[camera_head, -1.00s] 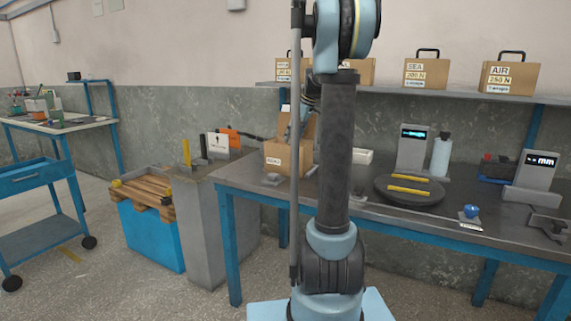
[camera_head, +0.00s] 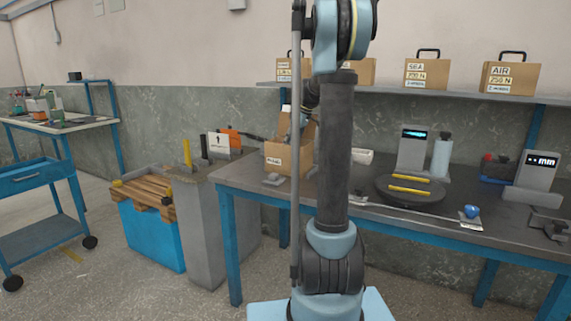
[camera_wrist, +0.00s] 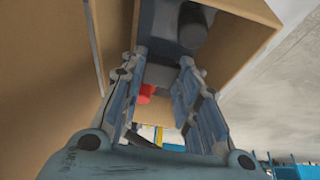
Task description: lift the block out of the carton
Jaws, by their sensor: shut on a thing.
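The open brown carton (camera_head: 283,158) stands on the dark workbench, left of my arm, with a raised flap behind it. Its brown inner walls (camera_wrist: 245,40) surround my gripper in the wrist view. My gripper (camera_wrist: 165,70) has its two fingers reaching into the carton. A dark grey block (camera_wrist: 160,35) with a rounded dark part lies at the fingertips, and the fingers are closed on it. The exact contact is hard to see. A small red patch (camera_wrist: 147,92) shows between the fingers. In the head view my arm hides the gripper and the block.
On the workbench (camera_head: 245,183), a round dark plate (camera_head: 410,197), a grey display stand (camera_head: 412,150), a bottle (camera_head: 441,155) and a blue knob (camera_head: 472,211) stand to the right. Handled boxes (camera_head: 428,74) sit on the shelf above. A crate with slats (camera_head: 145,190) is at left.

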